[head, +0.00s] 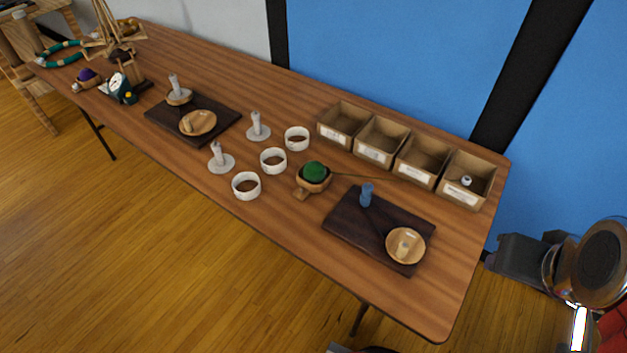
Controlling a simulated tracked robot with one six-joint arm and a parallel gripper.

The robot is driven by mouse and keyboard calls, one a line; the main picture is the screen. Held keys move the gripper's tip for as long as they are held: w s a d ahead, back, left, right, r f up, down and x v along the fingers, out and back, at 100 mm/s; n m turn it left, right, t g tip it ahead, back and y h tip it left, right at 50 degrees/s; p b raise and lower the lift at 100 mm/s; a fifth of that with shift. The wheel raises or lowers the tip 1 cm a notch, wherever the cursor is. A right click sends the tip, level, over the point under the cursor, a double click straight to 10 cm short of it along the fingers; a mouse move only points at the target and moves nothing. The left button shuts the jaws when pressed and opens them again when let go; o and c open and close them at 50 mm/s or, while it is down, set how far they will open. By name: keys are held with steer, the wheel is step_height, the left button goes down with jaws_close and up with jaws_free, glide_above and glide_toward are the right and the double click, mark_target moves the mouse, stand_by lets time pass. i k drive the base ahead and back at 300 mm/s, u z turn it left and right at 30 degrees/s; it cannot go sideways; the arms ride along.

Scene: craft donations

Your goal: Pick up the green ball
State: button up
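The green ball (315,171), which looks like yarn, sits in a small wooden bowl (314,185) near the middle of the table. A thin strand runs from around it to the right, toward the open boxes. A dark part that seems to be my gripper (502,256) shows at the right, beyond the table's right end and well apart from the ball. Its fingers cannot be made out, and I see nothing held in it.
Three white rings (246,186) and pale upright posts (217,157) stand left of the bowl. A dark board (345,232) with a blue post (366,194) and round wooden dish (405,246) lies to its right. Open labelled boxes (375,140) line the back. The front right table (445,310) is clear.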

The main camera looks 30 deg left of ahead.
mark_target(315, 170)
steer(key=k, duration=1.45)
steer(key=u, duration=1.3)
steer(key=i, duration=1.65)
steer(key=u, duration=0.05)
